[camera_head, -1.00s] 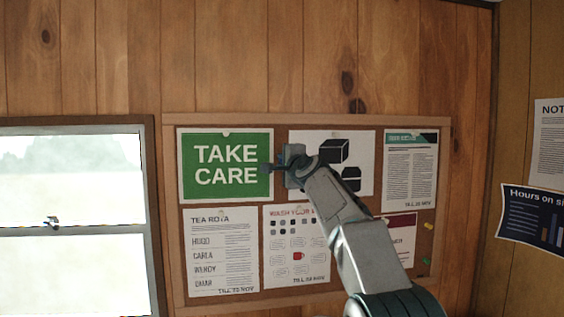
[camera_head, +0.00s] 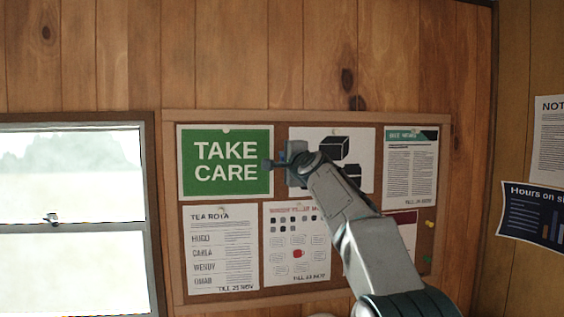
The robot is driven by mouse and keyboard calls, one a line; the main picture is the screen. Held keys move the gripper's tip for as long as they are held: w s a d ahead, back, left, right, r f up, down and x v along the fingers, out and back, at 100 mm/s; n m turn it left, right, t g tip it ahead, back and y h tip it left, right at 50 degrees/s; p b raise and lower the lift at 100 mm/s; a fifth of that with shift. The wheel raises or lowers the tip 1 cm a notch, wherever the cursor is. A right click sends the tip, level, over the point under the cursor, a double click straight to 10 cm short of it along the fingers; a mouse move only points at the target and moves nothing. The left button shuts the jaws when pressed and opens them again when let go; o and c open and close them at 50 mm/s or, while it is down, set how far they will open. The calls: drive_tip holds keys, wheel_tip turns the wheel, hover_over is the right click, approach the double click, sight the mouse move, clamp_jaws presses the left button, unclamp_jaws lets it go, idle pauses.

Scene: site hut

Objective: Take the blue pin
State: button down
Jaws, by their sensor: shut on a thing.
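My gripper (camera_head: 270,164) is in front of the cork board, at the right edge of the green TAKE CARE sign (camera_head: 226,164). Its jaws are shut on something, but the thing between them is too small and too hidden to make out. A small blue patch (camera_head: 283,157) shows at the gripper; I cannot tell whether it is the blue pin or part of the gripper. No blue pin shows clearly elsewhere on the board. My arm covers part of the white sheet with black boxes (camera_head: 334,150) and the lower right of the board.
The cork board (camera_head: 434,118) hangs on a wooden wall. A tea rota (camera_head: 222,247), a sheet with a red mug (camera_head: 295,270) and a text notice (camera_head: 410,168) are on it. A yellow pin (camera_head: 429,224) is at right. A window (camera_head: 75,215) is left; posters (camera_head: 532,214) hang right.

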drive_tip(key=shift+b+v, duration=0.8)
drive_tip(key=shift+v, duration=0.5)
drive_tip(key=shift+a, duration=0.2)
drive_tip(key=shift+s+r, duration=0.1)
drive_tip(key=shift+s, duration=0.05)
drive_tip(key=shift+s+d+r, duration=0.25)
drive_tip(key=shift+s+r, duration=0.2)
drive_tip(key=shift+s, duration=0.3)
drive_tip(key=shift+s+d+r, duration=0.2)
drive_tip(key=shift+s+r, duration=0.2)
drive_tip(key=shift+s, duration=0.4)
drive_tip(key=shift+s+d+r, duration=0.25)
drive_tip(key=shift+s+r, duration=0.2)
drive_tip(key=shift+s, duration=0.3)
